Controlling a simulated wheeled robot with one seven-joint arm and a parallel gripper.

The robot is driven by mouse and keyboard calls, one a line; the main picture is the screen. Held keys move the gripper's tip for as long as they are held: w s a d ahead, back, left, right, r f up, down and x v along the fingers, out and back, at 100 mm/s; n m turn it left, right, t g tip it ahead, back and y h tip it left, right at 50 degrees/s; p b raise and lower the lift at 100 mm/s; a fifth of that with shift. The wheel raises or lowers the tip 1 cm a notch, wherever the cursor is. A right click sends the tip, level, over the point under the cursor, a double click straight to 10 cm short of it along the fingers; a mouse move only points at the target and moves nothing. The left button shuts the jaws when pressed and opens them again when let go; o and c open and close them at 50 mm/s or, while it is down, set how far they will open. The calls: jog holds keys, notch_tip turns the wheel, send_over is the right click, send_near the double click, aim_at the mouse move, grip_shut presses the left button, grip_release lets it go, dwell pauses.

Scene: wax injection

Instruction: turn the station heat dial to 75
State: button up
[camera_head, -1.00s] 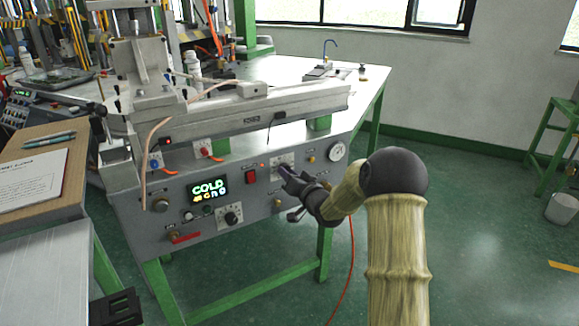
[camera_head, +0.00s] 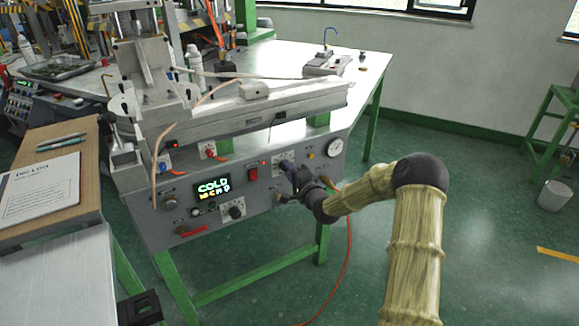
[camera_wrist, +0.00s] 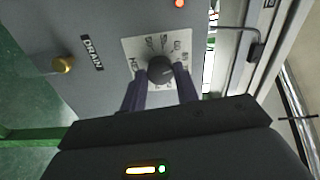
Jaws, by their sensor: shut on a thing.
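The station (camera_head: 150,212) has a grey front panel with a lit display (camera_head: 212,188) that reads COLD, with a smaller line below it that I cannot read surely. In the wrist view, a round dark dial knob (camera_wrist: 159,68) sits on a white scale plate (camera_wrist: 133,47) with numbers around it. My gripper (camera_wrist: 160,82) is shut on the knob, one finger on each side. I cannot read the dial's setting. In the head view my gripper (camera_head: 290,168) is at the panel's upper right and hides most of this dial.
Another black dial (camera_head: 236,210) is lower on the panel, under a red switch (camera_head: 252,172). A pressure gauge (camera_head: 333,147) is to the right. A brass knob (camera_wrist: 63,65) beside the word DRAIN is near my gripper. A red hose (camera_head: 349,250) hangs below.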

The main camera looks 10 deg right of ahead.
jog(key=m+p, duration=0.1)
jog(key=m, duration=1.1)
jog(key=shift+d, duration=0.15)
dwell(0.4)
jog(key=o, duration=1)
jog(key=shift+c, duration=0.2)
jog(key=p+v, duration=0.1)
jog(key=v, duration=1.6)
jog(key=shift+s, duration=0.2)
jog(key=shift+f, duration=0.1)
